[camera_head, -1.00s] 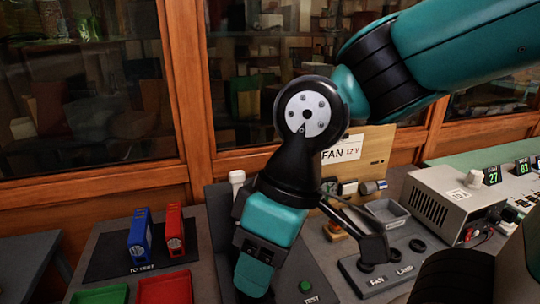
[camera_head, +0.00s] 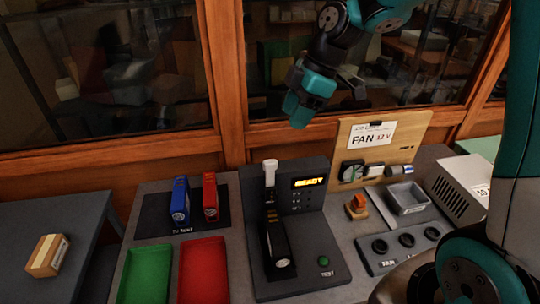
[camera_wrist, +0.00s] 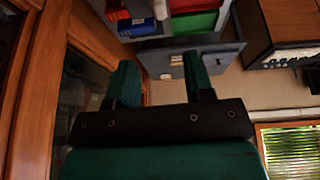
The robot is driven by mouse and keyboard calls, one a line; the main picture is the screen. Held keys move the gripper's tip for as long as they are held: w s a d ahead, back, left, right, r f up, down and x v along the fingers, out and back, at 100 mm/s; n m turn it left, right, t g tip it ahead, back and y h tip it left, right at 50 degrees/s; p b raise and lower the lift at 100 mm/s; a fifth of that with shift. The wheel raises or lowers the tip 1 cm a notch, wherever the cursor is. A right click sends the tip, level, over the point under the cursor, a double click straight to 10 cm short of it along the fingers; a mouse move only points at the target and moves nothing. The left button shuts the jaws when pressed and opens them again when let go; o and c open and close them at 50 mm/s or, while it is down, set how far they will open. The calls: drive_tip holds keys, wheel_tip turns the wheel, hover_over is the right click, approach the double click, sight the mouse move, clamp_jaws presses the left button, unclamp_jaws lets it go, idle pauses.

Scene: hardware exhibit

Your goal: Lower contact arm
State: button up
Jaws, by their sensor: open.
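The tester (camera_head: 325,226) stands on the grey bench, and its lit display (camera_head: 309,182) reads READY. The contact arm with its white knob (camera_head: 270,166) stands upright at the tester's back left. A black battery-like pack (camera_head: 278,245) sits in the tester in front of the arm; whether the contact touches it I cannot tell. My gripper (camera_head: 292,112) is open and empty, above and behind the white knob and clear of it. Its two spread fingers (camera_wrist: 158,78) show in the wrist view with nothing between them.
A blue pack (camera_head: 180,201) and a red pack (camera_head: 210,197) stand left of the tester, behind a green tray (camera_head: 147,270) and a red tray (camera_head: 203,268). The fan board (camera_head: 400,143) and a switch panel (camera_head: 403,247) are at right. Glass cabinets line the back.

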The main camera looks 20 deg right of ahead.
sight(270, 160)
drive_tip(key=p+x, duration=0.2)
drive_tip(key=x, duration=1.1)
drive_tip(key=shift+a+f, duration=0.15)
drive_tip(key=shift+f, duration=0.2)
drive_tip(key=shift+w, duration=0.1)
clamp_jaws()
